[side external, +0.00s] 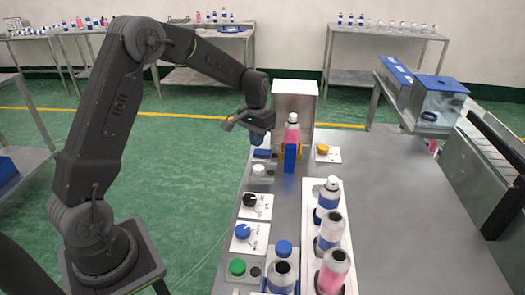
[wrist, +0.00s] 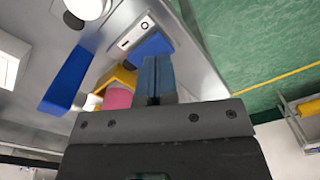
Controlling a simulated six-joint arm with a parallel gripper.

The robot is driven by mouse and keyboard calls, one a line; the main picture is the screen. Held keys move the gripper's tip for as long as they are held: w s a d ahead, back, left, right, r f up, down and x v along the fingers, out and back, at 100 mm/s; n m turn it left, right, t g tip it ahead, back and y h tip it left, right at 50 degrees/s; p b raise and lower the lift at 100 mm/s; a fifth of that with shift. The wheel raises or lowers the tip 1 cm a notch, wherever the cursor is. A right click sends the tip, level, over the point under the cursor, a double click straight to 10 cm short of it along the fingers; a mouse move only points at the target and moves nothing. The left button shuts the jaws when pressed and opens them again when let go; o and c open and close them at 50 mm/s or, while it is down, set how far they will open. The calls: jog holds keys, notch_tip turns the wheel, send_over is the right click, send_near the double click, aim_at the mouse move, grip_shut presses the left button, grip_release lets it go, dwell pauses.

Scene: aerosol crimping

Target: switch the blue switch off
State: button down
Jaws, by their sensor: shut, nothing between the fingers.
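The blue switch (side external: 262,154) is a blue rocker on a small plate on the table, near the metal cabinet. In the wrist view the blue rocker (wrist: 153,45) shows beside a white plate marked with a circle and a line. Which side of the rocker is pressed is hard to tell. My gripper (side external: 257,139) is shut and empty, just above and close to the switch. In the wrist view its fingertips (wrist: 156,75) overlap the near part of the rocker; I cannot tell whether they touch it.
A pink bottle (side external: 291,131) stands in a yellow holder (side external: 301,153) behind an upright blue block (side external: 290,158). A white button (side external: 258,169), black knob (side external: 249,200), blue knob (side external: 242,231) and green button (side external: 237,267) line the left edge. Bottles stand on a white rack (side external: 343,217). The table's right side is clear.

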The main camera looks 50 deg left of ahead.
aim_at(257, 151)
jog(key=shift+f, duration=1.25)
dwell(0.6)
jog(key=shift+r, duration=3.45)
jog(key=shift+r, duration=0.1)
